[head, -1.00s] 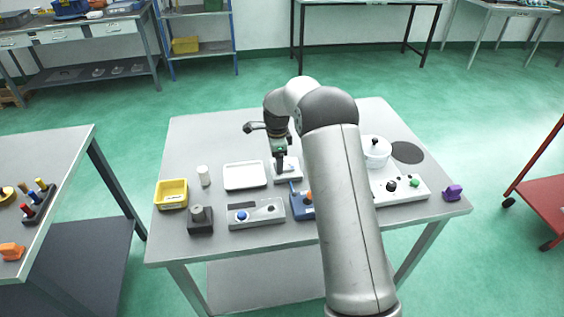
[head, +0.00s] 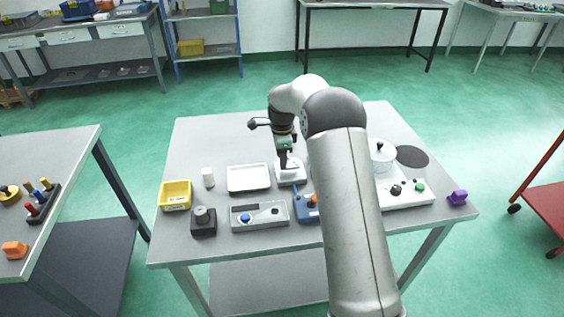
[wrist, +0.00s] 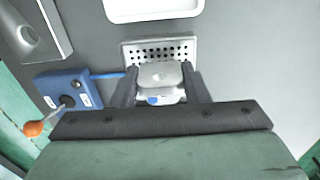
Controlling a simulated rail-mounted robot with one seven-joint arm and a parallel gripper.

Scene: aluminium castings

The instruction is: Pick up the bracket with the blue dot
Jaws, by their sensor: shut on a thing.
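The bracket (wrist: 160,77) is a small silver-grey casting with a rounded top, and a blue dot (wrist: 153,100) shows on its near side in the wrist view. My gripper (wrist: 160,80) has one dark finger on each side of it and is shut on it. The bracket is over or on a white perforated tray (wrist: 180,50); I cannot tell whether it touches. In the head view my gripper (head: 284,164) is above the same tray (head: 291,179), and the bracket cannot be made out there.
A blue box (head: 306,209) with an orange-tipped lever stands just in front. A white tray (head: 248,178), grey fixture (head: 260,214), yellow bin (head: 175,196) and dark block (head: 203,222) lie left. A white device with a pot (head: 382,158) stands right. The back of the table is clear.

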